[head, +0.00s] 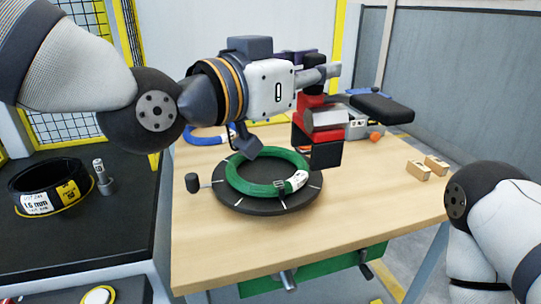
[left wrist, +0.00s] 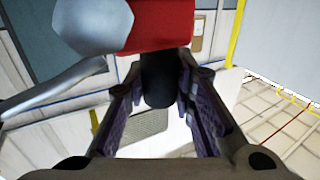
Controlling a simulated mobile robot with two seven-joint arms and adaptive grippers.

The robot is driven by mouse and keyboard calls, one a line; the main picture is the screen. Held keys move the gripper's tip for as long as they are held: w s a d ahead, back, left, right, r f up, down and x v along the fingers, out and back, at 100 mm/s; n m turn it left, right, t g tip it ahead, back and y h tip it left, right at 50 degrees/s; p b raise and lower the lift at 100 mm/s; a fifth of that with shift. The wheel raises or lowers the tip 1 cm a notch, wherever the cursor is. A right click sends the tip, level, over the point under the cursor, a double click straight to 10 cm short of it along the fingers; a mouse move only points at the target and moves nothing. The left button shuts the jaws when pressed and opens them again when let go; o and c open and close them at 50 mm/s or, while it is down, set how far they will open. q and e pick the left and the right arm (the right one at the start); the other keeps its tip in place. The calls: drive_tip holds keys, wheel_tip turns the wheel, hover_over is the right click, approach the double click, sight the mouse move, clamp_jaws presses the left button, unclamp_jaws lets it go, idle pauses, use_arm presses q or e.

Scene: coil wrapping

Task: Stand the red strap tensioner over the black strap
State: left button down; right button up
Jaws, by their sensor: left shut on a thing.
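The red strap tensioner (head: 304,137) is held in the air above the right side of the green coil (head: 242,181), its red and black foot hanging down. My left gripper (head: 317,76) is shut on its dark upper part. In the left wrist view the two fingers grip a black handle (left wrist: 158,82), with the red body (left wrist: 160,28) beyond. The black strap (head: 281,187) shows as a small dark band around the front of the coil, beside a white label. The tensioner is apart from it, above and to the right. My right gripper is out of view.
The coil lies on a round black turntable (head: 233,197) on the wooden table (head: 330,222). Two small wooden blocks (head: 427,168) lie at the right, and a blue coil (head: 205,138) behind. A black coil (head: 48,187) stands on the left bench. The table's front right is clear.

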use_arm(q)
drive_tip(key=w+a+f+b, duration=0.2)
drive_tip(key=w+a+f, duration=0.3)
drive_tip(key=w+f, duration=0.4)
wheel_tip(320, 180, down, 2)
drive_tip(key=shift+f+b, duration=0.1)
drive_tip(key=shift+b, duration=0.2)
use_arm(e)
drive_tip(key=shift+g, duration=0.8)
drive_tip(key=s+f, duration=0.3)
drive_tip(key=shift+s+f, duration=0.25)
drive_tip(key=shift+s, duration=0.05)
use_arm(q)
drive_tip(key=shift+f, duration=0.65)
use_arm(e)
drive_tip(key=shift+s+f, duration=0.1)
use_arm(q)
drive_tip(key=c, duration=1.4)
unclamp_jaws()
drive_tip(key=shift+o, duration=0.2)
drive_tip(key=r+p+v, duration=0.1)
drive_tip(key=v, duration=1.1)
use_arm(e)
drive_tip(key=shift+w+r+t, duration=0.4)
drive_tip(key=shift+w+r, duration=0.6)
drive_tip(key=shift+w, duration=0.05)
